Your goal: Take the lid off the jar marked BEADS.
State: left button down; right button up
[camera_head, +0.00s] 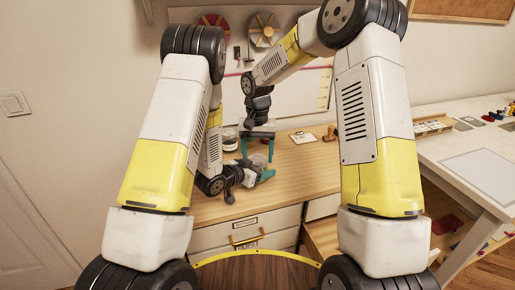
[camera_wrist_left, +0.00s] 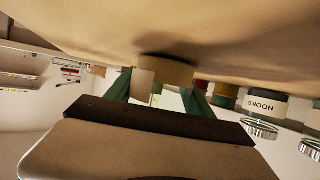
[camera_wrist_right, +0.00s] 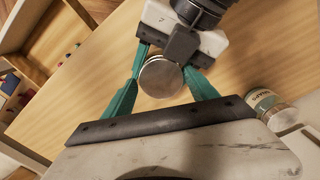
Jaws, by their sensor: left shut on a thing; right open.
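A jar with a round silver lid (camera_wrist_right: 160,77) stands on the wooden counter; I see its lid from above in the right wrist view. My left gripper (camera_head: 262,174) is low over the counter, shut on the jar's body (camera_wrist_left: 167,72) from the side. The label of this jar is not readable here. My right gripper (camera_head: 257,151) points down above the jar. Its green fingers are open, one on each side of the lid in the right wrist view (camera_wrist_right: 166,68). I cannot tell whether they touch the lid. The jar is mostly hidden in the head view.
A jar marked HOOKS (camera_wrist_left: 264,107) and several other jars stand nearby. A jar (camera_head: 229,139) shows behind my left arm. A clipboard (camera_head: 303,137) lies on the counter (camera_head: 305,172). A white table (camera_head: 470,150) stands at right.

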jog(key=c, duration=1.1)
jog(key=o, duration=1.4)
jog(key=shift+c, duration=0.2)
